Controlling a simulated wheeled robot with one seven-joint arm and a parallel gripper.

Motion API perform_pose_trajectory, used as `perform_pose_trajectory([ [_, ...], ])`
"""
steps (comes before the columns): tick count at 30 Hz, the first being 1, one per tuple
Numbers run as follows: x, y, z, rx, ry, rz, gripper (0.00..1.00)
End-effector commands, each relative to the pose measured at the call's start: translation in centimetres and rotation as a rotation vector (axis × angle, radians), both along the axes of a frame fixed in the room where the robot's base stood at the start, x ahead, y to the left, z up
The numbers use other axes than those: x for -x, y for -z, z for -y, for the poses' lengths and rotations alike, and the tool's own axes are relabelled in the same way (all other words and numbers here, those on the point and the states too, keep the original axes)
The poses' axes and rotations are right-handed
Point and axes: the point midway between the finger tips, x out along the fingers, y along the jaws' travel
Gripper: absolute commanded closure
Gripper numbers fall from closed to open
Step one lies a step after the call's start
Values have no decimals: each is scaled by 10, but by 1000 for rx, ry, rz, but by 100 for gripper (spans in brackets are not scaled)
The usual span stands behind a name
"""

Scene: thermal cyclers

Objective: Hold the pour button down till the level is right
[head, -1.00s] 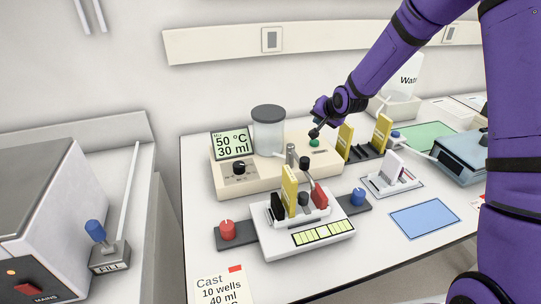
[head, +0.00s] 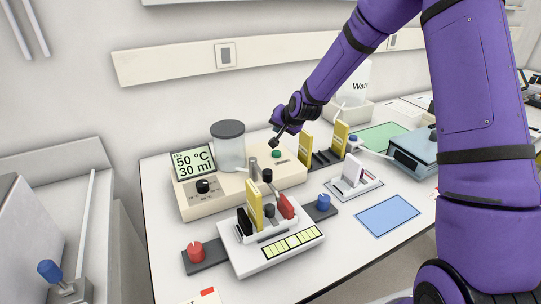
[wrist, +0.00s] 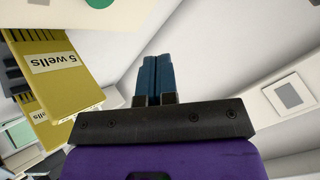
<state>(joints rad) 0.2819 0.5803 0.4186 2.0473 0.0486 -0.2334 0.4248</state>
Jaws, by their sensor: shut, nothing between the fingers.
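The beige dispenser (head: 214,206) stands on the bench with a grey-lidded clear vessel (head: 230,155). Its display (head: 193,163) reads 50 °C and 30 ml. A green button (head: 277,154) is on its top at the right, and it also shows at the top edge of the wrist view (wrist: 99,3). My gripper (head: 274,143) is shut and empty, with its tips just above and left of the green button in the head view. I cannot tell whether they touch it. In the wrist view its blue fingers (wrist: 155,79) are together, apart from the button.
In front stands a white casting unit (head: 246,256) with a yellow comb (head: 255,205), between a red knob (head: 195,252) and a blue knob (head: 323,202). Yellow combs marked 5 wells (wrist: 53,66) stand close to my gripper. A blue mat (head: 388,215) lies clear.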

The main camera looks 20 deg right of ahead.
Motion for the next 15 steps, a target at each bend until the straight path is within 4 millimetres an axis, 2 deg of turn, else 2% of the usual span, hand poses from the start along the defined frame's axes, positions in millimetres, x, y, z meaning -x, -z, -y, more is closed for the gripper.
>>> perform_pose_trajectory([
  [15,2,-25,1,-6,-3,-10,100],
])
